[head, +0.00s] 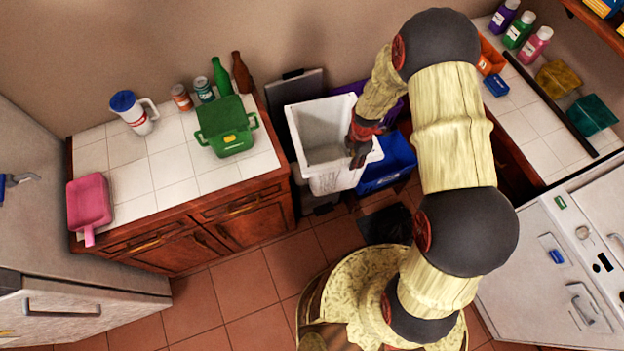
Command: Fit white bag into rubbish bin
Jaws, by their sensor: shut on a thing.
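The white bag (325,178) is open-topped and box-shaped, and stands upright between the two counters. Its grey inside shows from above. My gripper (359,152) is shut on the bag at its right rim. The rubbish bin is mostly hidden behind and under the bag; a grey lid-like panel (294,84) stands up behind the bag, and a dark grey part shows below it. I cannot tell how far the bag sits inside the bin.
A blue bin (388,170) stands close to the bag's right side, with a purple one (350,88) behind. The left counter (165,172) holds a green pot (226,127), bottles, cans and a pink dustpan-like item (89,205).

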